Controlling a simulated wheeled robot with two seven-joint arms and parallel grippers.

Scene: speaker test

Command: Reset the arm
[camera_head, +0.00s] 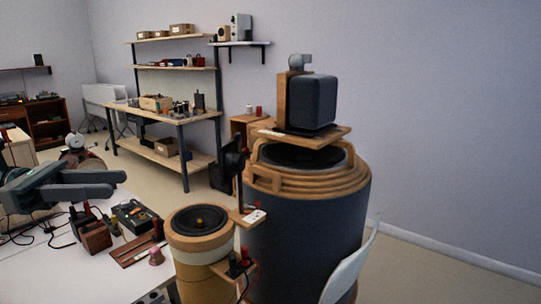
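My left gripper (118,184) comes in from the left edge, above the white table (62,283). Its two dark grey fingers point right and stand apart with nothing visible between them, so it looks open and empty. It hangs above and behind a small dark box device (136,216) and a brown block with terminals (95,236), seemingly touching neither. My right gripper is not in view.
A small round speaker (200,221) stands at the table's right. Behind it is a large dark cylinder (305,235) carrying a boxy speaker (311,102). A white chair back (350,268) is at front right. A workbench (160,113) stands at the back wall.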

